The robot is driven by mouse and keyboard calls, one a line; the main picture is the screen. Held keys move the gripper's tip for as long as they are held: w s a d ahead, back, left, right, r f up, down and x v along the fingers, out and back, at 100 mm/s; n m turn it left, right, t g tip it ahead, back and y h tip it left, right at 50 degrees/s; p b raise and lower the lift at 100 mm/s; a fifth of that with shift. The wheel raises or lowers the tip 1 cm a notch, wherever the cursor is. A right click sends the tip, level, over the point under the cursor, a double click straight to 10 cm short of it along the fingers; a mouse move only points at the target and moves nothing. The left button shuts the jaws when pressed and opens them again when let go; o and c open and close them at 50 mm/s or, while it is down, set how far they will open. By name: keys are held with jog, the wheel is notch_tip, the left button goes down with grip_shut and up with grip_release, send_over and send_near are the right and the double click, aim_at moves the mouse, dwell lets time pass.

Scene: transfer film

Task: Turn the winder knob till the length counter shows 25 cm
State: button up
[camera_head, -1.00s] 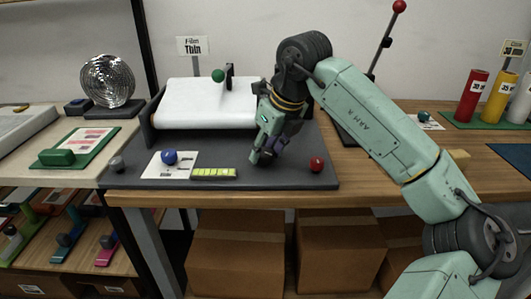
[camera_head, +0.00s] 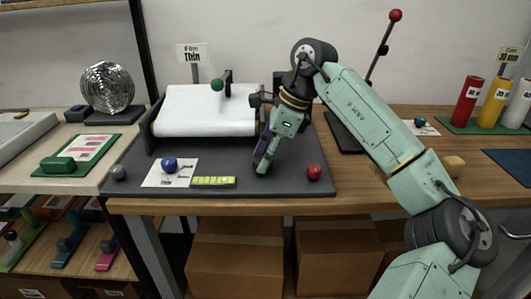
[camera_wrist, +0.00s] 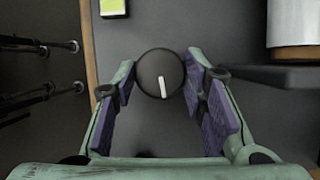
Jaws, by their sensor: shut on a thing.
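The round dark winder knob (camera_wrist: 160,73) shows in the wrist view between the purple pads of my gripper (camera_wrist: 158,85). Its white pointer line points towards the bottom of the picture. My gripper is shut on the knob, a finger on each side.
A white film roll (camera_head: 205,112) lies behind, with a green ball-topped lever (camera_head: 217,85) over it. A blue knob (camera_head: 169,163) on a white card stands left of the counter. A red ball (camera_head: 314,172) is right of my gripper. A tall red-topped lever (camera_head: 395,15) stands behind.

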jog(key=shift+n, duration=0.4)
jog(key=o, duration=1.2)
jog(key=shift+c, duration=0.2)
jog(key=v, duration=1.2)
jog(key=shift+w, duration=0.15)
